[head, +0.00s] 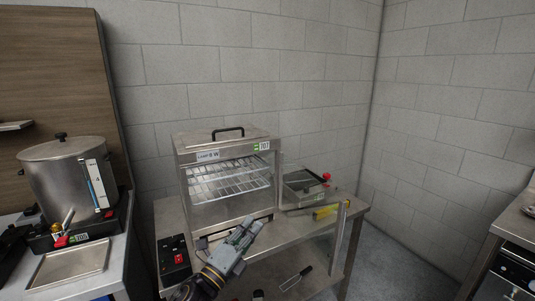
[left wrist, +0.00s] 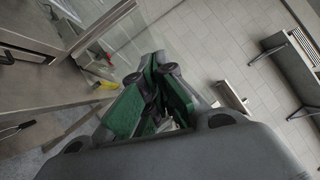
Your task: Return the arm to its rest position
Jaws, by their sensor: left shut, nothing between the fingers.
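My left gripper (head: 244,232) is in front of the steel table, low in the head view, below the heated cabinet. Its green-padded fingers also show in the left wrist view (left wrist: 157,75); they are closed together with nothing between them. The cabinet (head: 225,137) is a steel box with a handle on top, wire racks inside and an open front. Its glass door (head: 338,235) seems to stand swung open to the right. My right gripper is not in view.
A steel urn (head: 66,180) stands on the left counter. A small flat appliance (head: 305,187) with a red knob and a yellow item (head: 325,212) sit right of the cabinet. A black-handled utensil (head: 296,278) lies on the lower shelf. Another counter (head: 513,228) stands at right, with open floor between.

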